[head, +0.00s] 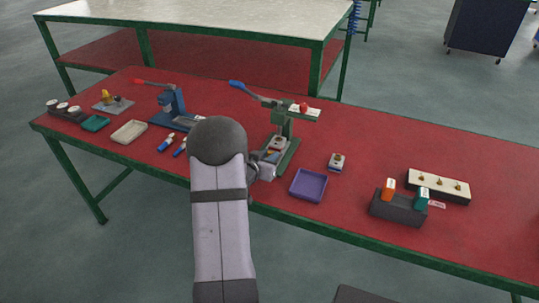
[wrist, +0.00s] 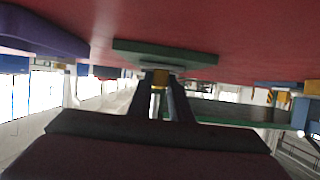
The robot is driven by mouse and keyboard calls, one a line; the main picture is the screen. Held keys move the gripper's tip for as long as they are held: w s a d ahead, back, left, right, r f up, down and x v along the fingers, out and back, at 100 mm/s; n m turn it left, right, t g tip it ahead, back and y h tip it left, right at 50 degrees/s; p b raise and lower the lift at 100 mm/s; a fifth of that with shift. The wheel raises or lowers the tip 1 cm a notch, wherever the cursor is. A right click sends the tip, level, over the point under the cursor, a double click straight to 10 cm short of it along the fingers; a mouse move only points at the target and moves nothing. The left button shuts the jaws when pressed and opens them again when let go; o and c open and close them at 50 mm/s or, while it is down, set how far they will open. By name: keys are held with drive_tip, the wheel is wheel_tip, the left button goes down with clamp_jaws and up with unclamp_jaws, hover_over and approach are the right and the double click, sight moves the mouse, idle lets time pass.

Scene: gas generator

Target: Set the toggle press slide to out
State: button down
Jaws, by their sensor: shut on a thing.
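The green toggle press (head: 287,130) with a blue lever stands on the red table near its front edge, right of the middle of my arm. My gripper (head: 268,163) is low at the press's front. In the wrist view, which looks upside down, my gripper (wrist: 161,88) has its two dark fingers close together at the green press base (wrist: 190,56). A small yellowish piece, which I take for the press slide (wrist: 159,79), is between the fingertips. The fingers are shut on it. My arm and gripper hide part of the press front in the head view.
A purple tray (head: 308,186) is just right of the press, with a small block (head: 337,162) beyond it. A dark holder (head: 398,208) with orange and teal pieces is farther right. A blue press (head: 172,107) with a red lever stands left of my arm.

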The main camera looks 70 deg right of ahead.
drive_tip(key=a, duration=0.8)
drive_tip(key=shift+w+a, duration=0.1)
drive_tip(key=shift+a, duration=0.45)
drive_tip(key=shift+f, duration=0.1)
drive_tip(key=c, duration=1.7)
unclamp_jaws()
drive_tip(key=shift+a, duration=0.1)
drive_tip(key=shift+o, duration=0.6)
drive_tip(key=shift+a, duration=0.1)
